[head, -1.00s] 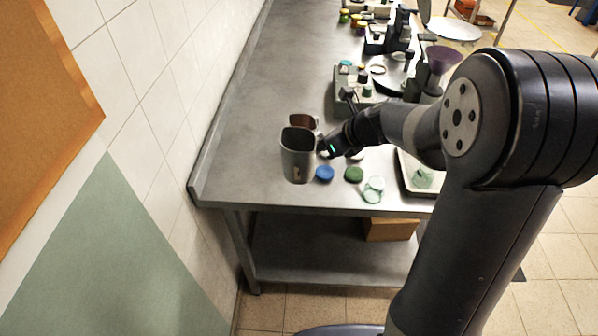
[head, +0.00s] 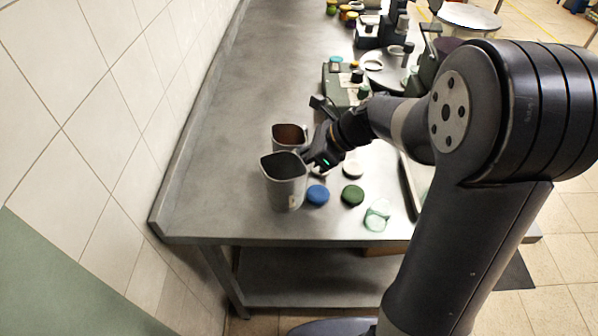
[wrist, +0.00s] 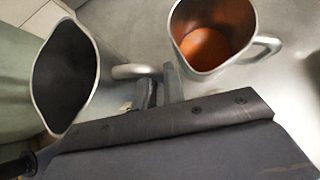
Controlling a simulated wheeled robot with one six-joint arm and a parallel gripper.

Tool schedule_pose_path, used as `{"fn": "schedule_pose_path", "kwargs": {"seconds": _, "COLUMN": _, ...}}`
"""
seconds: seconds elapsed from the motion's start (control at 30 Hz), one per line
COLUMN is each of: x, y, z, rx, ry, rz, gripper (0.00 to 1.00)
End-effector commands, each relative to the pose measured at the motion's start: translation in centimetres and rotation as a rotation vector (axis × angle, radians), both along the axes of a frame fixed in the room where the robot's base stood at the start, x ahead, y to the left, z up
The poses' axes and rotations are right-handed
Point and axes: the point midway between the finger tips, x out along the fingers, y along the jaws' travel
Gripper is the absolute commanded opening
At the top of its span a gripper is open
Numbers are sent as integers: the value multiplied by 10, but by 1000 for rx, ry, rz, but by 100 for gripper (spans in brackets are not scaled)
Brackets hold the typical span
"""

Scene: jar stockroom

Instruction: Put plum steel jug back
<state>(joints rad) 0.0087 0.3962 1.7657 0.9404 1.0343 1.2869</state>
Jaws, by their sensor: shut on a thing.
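A grey steel jug (head: 285,187) with a dark inside and a small pale label stands upright or is held upright near the front left of the steel bench. I cannot tell whether its base touches the bench, and no plum colour is clear on it. My gripper (head: 309,158) is shut on its handle, at its right side. In the wrist view this jug (wrist: 92,80) is at the left, with its handle between my fingers (wrist: 155,92). A second steel jug (head: 289,138), reddish brown inside, stands just behind it; it also shows in the wrist view (wrist: 250,55).
A blue lid (head: 317,195), a dark green lid (head: 352,195), a white lid (head: 352,169) and pale green glass-like rings (head: 377,215) lie right of the held jug. A tiled wall (head: 95,110) bounds the left. The bench's (head: 215,160) left strip is clear.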

Motion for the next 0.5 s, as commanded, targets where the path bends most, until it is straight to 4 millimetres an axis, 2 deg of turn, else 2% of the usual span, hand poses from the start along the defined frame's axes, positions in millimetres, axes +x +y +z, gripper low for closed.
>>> {"fn": "schedule_pose_path", "kwargs": {"seconds": 0.23, "x": -1, "y": 0, "z": -33, "rx": 1, "ry": 5, "rz": -1, "gripper": 0}}
{"fn": "schedule_pose_path", "kwargs": {"seconds": 0.47, "x": 0, "y": 0, "z": -36, "rx": 1, "ry": 0, "rz": -1, "gripper": 0}}
{"fn": "schedule_pose_path", "kwargs": {"seconds": 0.5, "x": 0, "y": 0, "z": -36, "rx": 0, "ry": 1, "rz": -1, "gripper": 13}}
